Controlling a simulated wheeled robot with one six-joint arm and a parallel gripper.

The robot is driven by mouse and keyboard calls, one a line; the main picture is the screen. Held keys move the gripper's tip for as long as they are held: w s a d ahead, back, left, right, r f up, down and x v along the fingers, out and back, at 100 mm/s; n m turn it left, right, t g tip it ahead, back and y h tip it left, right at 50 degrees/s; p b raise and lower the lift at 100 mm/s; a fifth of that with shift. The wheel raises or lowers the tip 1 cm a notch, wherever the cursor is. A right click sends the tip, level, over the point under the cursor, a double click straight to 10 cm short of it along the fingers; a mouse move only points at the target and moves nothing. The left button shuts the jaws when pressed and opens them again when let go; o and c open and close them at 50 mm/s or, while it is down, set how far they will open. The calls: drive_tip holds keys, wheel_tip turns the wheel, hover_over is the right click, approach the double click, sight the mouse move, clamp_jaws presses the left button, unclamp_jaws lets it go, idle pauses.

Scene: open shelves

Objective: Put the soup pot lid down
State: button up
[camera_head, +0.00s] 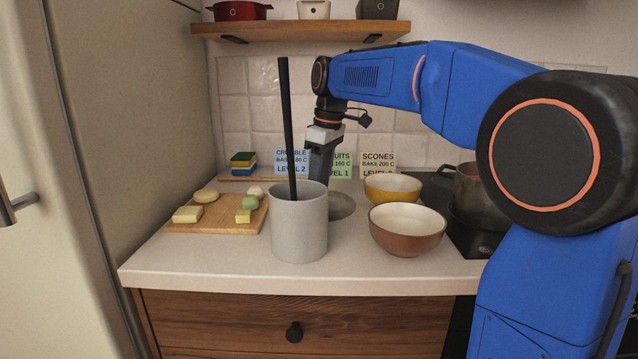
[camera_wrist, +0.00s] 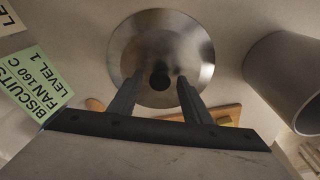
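The soup pot lid, a round metal disc with a dark knob, appears to lie flat on the counter in the head view (camera_head: 343,207), partly hidden behind a tall grey container. In the wrist view the lid (camera_wrist: 200,45) is seen from above, with its knob (camera_wrist: 160,77) upright at the centre. My gripper (camera_head: 318,178) points down over the lid, its tips hidden in the head view. In the wrist view my gripper (camera_wrist: 160,85) is open, its two fingers apart on either side of the knob, with visible gaps. A pot (camera_head: 468,187) stands on the hob at the right.
The tall grey container (camera_head: 300,238) holding a long black stick stands just in front of the lid. A brown bowl (camera_head: 407,240) and a yellow bowl (camera_head: 393,188) are to the right. A wooden board (camera_head: 190,226) with food lies left. Recipe cards (camera_head: 378,164) stand behind.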

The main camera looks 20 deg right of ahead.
wheel_tip(320, 180, up, 12)
drive_tip(key=s+d, duration=0.1)
drive_tip(key=shift+d, duration=0.2)
idle(0.4)
drive_tip(key=shift+s, duration=0.2)
